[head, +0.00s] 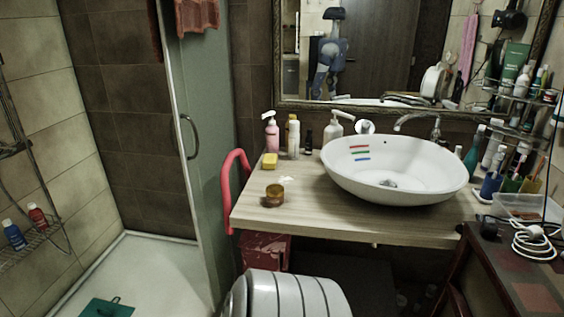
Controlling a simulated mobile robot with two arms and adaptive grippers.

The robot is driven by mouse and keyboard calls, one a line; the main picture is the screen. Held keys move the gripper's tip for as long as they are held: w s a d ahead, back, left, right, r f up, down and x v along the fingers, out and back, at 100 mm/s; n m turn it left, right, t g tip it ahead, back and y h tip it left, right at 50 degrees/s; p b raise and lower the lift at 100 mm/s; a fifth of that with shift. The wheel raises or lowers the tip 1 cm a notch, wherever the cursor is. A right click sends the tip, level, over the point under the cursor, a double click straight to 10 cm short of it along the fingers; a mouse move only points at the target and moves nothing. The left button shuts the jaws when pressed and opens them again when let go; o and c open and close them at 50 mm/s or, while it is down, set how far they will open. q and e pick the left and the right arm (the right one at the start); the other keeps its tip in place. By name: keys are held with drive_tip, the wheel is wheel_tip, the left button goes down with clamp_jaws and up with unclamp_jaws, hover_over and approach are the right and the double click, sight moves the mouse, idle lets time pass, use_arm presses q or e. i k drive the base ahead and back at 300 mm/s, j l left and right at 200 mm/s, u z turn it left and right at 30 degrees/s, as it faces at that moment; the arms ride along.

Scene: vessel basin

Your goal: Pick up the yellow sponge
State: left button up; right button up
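The yellow sponge (270,160) lies on the left part of the wooden counter (300,208), near its left edge. It is small and block-shaped, in front of a pink pump bottle. Nothing covers it from this view. Neither of my grippers shows directly in the head view. The mirror reflects a robot figure, but no gripper state can be made out there.
A brown jar (274,195) stands in front of the sponge. A pink pump bottle (271,135) and other bottles stand behind it. A white vessel basin (394,165) fills the counter's middle. A red curved handle (228,185) rises at the counter's left edge.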

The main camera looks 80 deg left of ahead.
sight(270, 161)
drive_tip(key=u, duration=2.85)
